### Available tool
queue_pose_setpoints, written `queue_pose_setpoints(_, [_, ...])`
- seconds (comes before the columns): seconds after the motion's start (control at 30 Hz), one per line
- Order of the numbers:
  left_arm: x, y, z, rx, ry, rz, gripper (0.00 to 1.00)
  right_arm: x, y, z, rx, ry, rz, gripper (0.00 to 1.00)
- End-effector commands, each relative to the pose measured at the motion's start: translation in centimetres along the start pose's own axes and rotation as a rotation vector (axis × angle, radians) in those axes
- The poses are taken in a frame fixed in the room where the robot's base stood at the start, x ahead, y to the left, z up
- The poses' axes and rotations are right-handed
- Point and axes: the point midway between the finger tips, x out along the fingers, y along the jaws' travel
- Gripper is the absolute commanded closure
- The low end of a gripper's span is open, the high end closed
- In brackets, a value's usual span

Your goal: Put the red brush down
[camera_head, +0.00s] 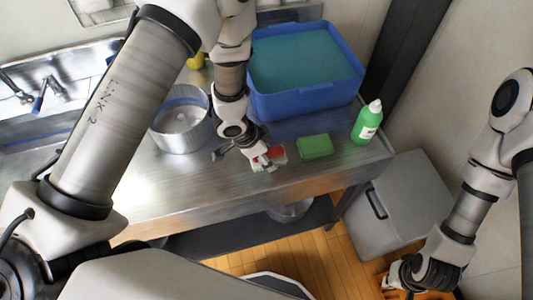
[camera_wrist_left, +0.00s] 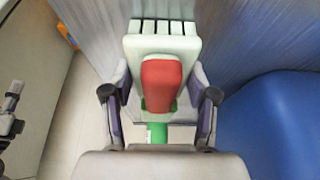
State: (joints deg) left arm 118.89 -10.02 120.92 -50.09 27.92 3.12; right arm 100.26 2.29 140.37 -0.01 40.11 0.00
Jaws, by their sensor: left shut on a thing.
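The red brush (camera_head: 275,152) is at my left gripper (camera_head: 265,158), low over the front part of the steel counter. My left gripper is shut on the brush. I cannot tell whether the brush touches the counter. My right gripper (camera_head: 405,280) is low at the lower right, away from the counter, and its fingers are too unclear to read.
A green sponge (camera_head: 315,147) and a green bottle (camera_head: 366,127) stand to the right on the steel counter (camera_head: 200,190). A blue basin (camera_head: 307,101) is behind them. A metal pot (camera_head: 180,140) is at the left. The counter front left of the gripper is clear.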

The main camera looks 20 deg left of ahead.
Motion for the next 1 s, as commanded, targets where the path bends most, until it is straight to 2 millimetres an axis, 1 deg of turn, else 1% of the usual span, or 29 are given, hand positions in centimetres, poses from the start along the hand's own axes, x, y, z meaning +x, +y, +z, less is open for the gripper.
queue_pose_setpoints(0.07, [0.4, 0.0, 0.2, 0.0, 0.0, 0.0, 0.7, 0.2, 0.0, 0.0, 0.0, 0.0, 0.0, 1.0])
queue_pose_setpoints(0.1, [0.3, 0.0, 0.1, -0.001, 0.0, 0.0, 0.32, 0.2, 0.0, 0.0, 0.0, 0.0, 0.0, 1.0])
queue_pose_setpoints(0.13, [0.2, 0.0, 0.1, 0.0, 0.0, 0.0, 0.21, 0.1, 0.0, 0.0, 0.0, 0.0, 0.0, 1.0])
queue_pose_setpoints(0.17, [0.2, 0.0, 0.1, 0.0, 0.0, 0.0, 0.17, 0.1, 0.0, 0.0, 0.0, 0.0, 0.0, 1.0])
queue_pose_setpoints(0.43, [0.2, 0.0, 0.1, 0.0, 0.0, 0.0, 0.17, 0.1, 0.0, 0.0, 0.0, 0.0, 0.0, 1.0])
queue_pose_setpoints(0.57, [-0.6, 0.0, -0.1, 0.0, 0.001, -0.001, 0.17, -0.1, 0.0, 0.0, 0.0, 0.0, 0.0, 1.0])
queue_pose_setpoints(0.67, [-2.3, -0.1, -0.1, -0.002, 0.002, -0.002, 0.17, 0.1, 0.0, 0.0, 0.0, 0.0, 0.0, 1.0])
queue_pose_setpoints(0.9, [-8.7, -0.1, -0.2, -0.002, 0.004, -0.002, 0.17, -0.4, 0.0, 0.0, 0.0, 0.0, 0.0, 1.0])
queue_pose_setpoints(1.0, [-10.8, 0.0, -0.2, -0.003, 0.003, -0.001, 0.17, -0.8, 0.0, 0.0, 0.0, 0.0, 0.0, 1.0])
